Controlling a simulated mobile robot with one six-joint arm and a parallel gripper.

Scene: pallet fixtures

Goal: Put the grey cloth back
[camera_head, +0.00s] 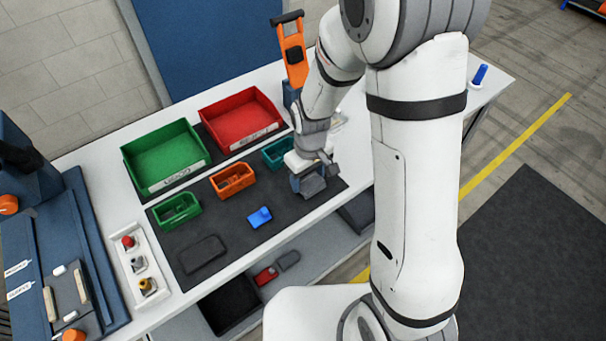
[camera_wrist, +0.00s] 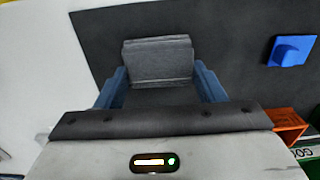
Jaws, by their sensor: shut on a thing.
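The grey cloth (camera_wrist: 157,60) is a folded-looking grey block between the two blue fingers of my gripper (camera_wrist: 160,82) in the wrist view. In the head view the cloth (camera_head: 312,187) shows under my gripper (camera_head: 311,178), over the right part of the dark mat (camera_head: 230,247). My gripper is shut on it. I cannot tell whether the cloth touches the mat or hangs just above it. My wrist and arm hide part of the table behind it.
A blue object (camera_head: 260,217) and a dark flat pad (camera_head: 203,254) lie on the mat. Small green (camera_head: 177,211), orange (camera_head: 232,181) and teal (camera_head: 276,153) bins stand behind. Larger green (camera_head: 164,158) and red (camera_head: 241,118) bins stand farther back. A white holder (camera_head: 139,262) is left.

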